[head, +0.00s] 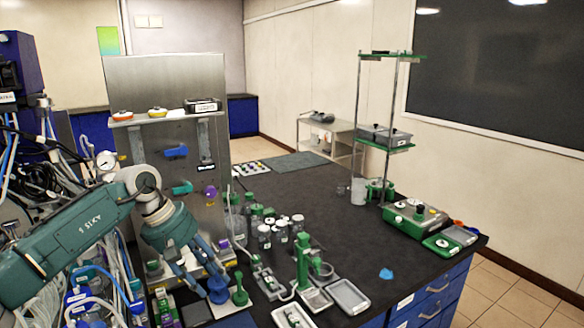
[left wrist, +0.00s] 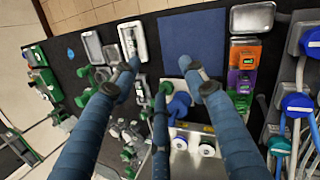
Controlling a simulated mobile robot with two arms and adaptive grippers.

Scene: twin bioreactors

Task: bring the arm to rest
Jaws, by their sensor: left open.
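My left arm (head: 70,240) comes in from the left of the head view. Its teal gripper (head: 207,280) points down over the near left part of the black bench, in front of the steel panel. In the left wrist view the blue fingers of this gripper (left wrist: 160,78) are spread apart, with nothing held between them. A blue knobbed piece (head: 218,290) and a green stand piece (head: 240,296) are close to the fingertips; the blue piece also shows in the left wrist view (left wrist: 180,105). Contact cannot be told. My right gripper is not seen.
A steel panel (head: 160,80) with a shelf rises behind my gripper. Tubes and hoses (head: 110,275) crowd the left. Jars (head: 265,235), a green stand (head: 304,250) and trays (head: 349,296) stand to the right. The middle of the bench (head: 330,215) is mostly clear.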

